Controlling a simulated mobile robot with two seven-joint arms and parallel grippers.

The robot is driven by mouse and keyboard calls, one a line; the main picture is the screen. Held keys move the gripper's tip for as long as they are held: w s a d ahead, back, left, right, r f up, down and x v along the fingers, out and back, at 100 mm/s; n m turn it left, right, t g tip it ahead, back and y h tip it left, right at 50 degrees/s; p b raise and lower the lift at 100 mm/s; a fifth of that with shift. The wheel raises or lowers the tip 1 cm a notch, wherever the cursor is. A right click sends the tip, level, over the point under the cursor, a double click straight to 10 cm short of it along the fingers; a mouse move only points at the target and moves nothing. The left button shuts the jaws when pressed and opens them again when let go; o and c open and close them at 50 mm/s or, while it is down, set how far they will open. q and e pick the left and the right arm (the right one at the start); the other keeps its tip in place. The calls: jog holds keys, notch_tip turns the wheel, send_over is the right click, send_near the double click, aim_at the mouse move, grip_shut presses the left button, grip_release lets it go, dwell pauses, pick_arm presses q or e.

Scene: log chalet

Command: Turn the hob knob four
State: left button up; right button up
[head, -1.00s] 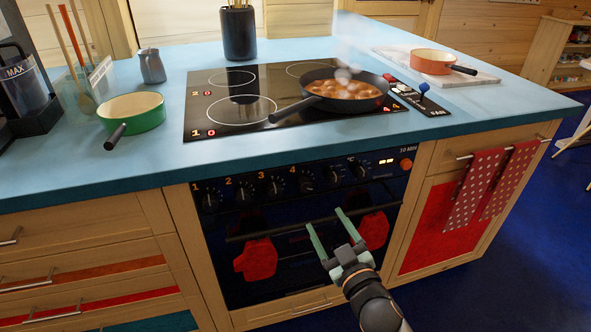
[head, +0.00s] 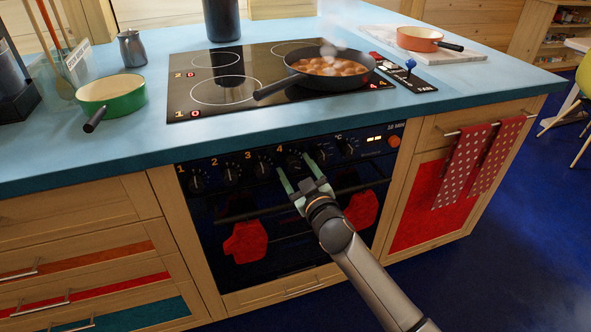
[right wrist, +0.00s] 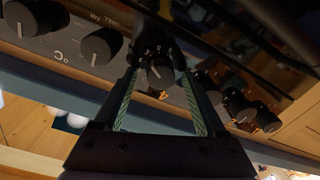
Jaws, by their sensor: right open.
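Hob knob four (head: 293,160) is a round black knob with a white pointer line on the dark oven panel, below the orange number 4. In the right wrist view the knob (right wrist: 156,71) shows between the tips of my two fingers, with its dial numbers around it. My right gripper (head: 295,166) is open, one finger on each side of the knob. In the right wrist view the gripper (right wrist: 158,82) has clear gaps beside the knob; I cannot tell whether either finger touches it. My left gripper is not in view.
Other knobs (head: 232,172) sit to the left, and oven knobs (head: 348,146) to the right. The oven handle (head: 238,216) with red mitts (head: 244,241) is below. Above, a steaming black pan (head: 328,68) stands on the hob (head: 205,92). A green pan (head: 112,97) is left.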

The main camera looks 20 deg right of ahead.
jog(key=shift+w, duration=0.15)
grip_shut()
dwell(0.6)
